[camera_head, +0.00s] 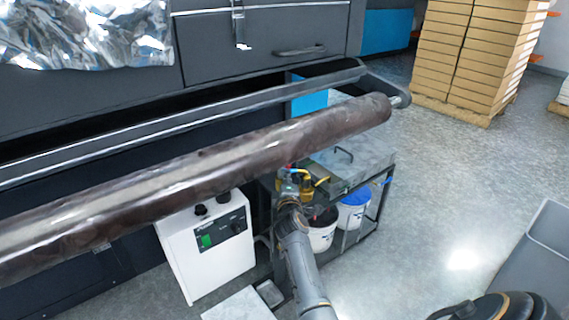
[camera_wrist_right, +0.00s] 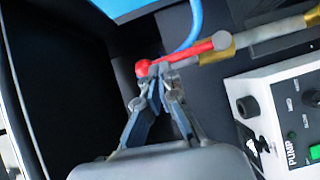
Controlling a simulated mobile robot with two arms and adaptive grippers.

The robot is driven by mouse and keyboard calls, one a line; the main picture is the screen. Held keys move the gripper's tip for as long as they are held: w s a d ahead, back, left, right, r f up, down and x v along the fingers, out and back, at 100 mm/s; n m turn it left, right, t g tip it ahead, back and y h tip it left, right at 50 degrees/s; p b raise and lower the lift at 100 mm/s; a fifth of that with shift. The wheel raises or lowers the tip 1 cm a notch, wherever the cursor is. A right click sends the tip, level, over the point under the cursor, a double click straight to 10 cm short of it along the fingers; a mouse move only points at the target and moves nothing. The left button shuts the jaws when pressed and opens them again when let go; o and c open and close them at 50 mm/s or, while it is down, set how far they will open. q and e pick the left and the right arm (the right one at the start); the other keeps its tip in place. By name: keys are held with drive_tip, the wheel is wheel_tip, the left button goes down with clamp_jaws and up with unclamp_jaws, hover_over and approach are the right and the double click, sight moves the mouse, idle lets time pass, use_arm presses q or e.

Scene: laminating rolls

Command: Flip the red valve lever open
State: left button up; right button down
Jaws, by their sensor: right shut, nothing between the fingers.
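The red valve lever (camera_wrist_right: 190,52) lies slanted across the upper middle of the right wrist view, with a round red knob at its left end. Its right end meets a brass fitting on a pipe. My right gripper (camera_wrist_right: 157,76) is shut and empty, its fingertips right at the knob end; I cannot tell whether they touch it. In the head view my right gripper (camera_head: 288,186) is at the small valve fittings below the big roll, where the lever is too small to make out clearly. My left gripper is not in view.
A long dark film roll (camera_head: 200,175) crosses above the gripper. A white pump box (camera_head: 208,245) stands left of my right arm. A cart (camera_head: 355,170) with buckets is behind. A blue hose (camera_wrist_right: 190,28) runs by the lever. Open floor lies to the right.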

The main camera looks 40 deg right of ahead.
wheel_tip(320, 180, up, 9)
drive_tip(key=shift+f, duration=0.2)
idle(0.3)
drive_tip(key=shift+a, duration=0.1)
